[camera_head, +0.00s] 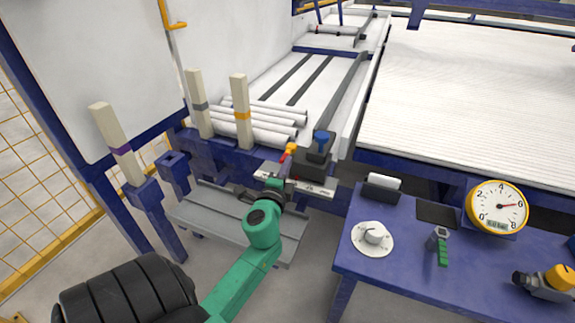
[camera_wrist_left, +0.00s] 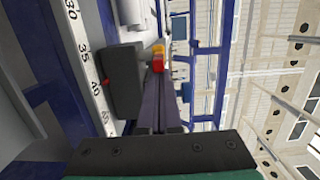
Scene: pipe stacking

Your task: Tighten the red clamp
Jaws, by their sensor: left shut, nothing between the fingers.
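A small red part with a yellow-orange top, which I take for the red clamp (camera_head: 284,157), sits beside a dark block on the blue frame. It also shows as the red clamp in the left wrist view (camera_wrist_left: 158,65), just beyond my fingertips. My left gripper (camera_head: 276,181) reaches up to it from the front. In the left wrist view the two fingers of my left gripper (camera_wrist_left: 160,82) lie together, shut and empty, pointing at the red part. I cannot tell whether they touch it. The lower part of the clamp is hidden.
A dark block with a blue knob (camera_head: 321,137) stands close on the right. White pipes (camera_head: 255,128) lie behind, near pale posts (camera_head: 240,105). A numbered scale (camera_wrist_left: 88,70) runs alongside the dark block. A blue table (camera_head: 400,260) with a gauge (camera_head: 498,207) is at the right.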

